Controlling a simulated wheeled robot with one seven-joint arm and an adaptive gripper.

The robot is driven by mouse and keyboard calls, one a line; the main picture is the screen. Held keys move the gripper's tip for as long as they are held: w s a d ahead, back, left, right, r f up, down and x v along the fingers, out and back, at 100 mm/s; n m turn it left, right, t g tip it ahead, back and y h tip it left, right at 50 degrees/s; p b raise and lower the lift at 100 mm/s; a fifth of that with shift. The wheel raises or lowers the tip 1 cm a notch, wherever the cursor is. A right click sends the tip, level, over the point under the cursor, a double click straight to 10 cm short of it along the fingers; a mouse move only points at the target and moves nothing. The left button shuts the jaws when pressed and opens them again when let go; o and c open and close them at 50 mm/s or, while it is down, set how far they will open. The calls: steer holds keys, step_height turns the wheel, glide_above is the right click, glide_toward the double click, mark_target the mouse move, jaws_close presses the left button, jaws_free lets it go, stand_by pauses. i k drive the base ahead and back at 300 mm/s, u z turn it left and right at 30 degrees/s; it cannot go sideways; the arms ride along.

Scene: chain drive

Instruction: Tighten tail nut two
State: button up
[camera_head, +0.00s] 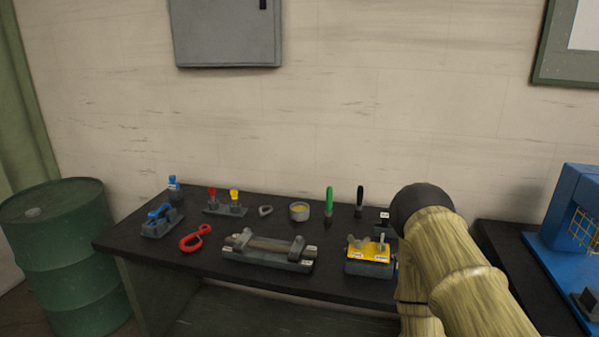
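A yellow-topped block (368,250) with small white labels stands at the right part of the dark workbench (210,258). A pale upright stud and a dark wing-shaped piece show on its top; I cannot tell which part is tail nut two. A grey fixture (268,252) with a horizontal bar across it stands to the left of the block. My arm comes in from the lower right, just right of the yellow block. My gripper does not show, and part of the bench behind my arm is hidden.
A green drum (70,255) stands left; a blue machine (575,225) stands right.

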mark_target(381, 246)
steer(key=u, duration=0.05)
steer(key=k, duration=0.65)
steer(key=z, duration=0.8)
steer(key=i, duration=1.05)
steer(key=u, duration=0.1)
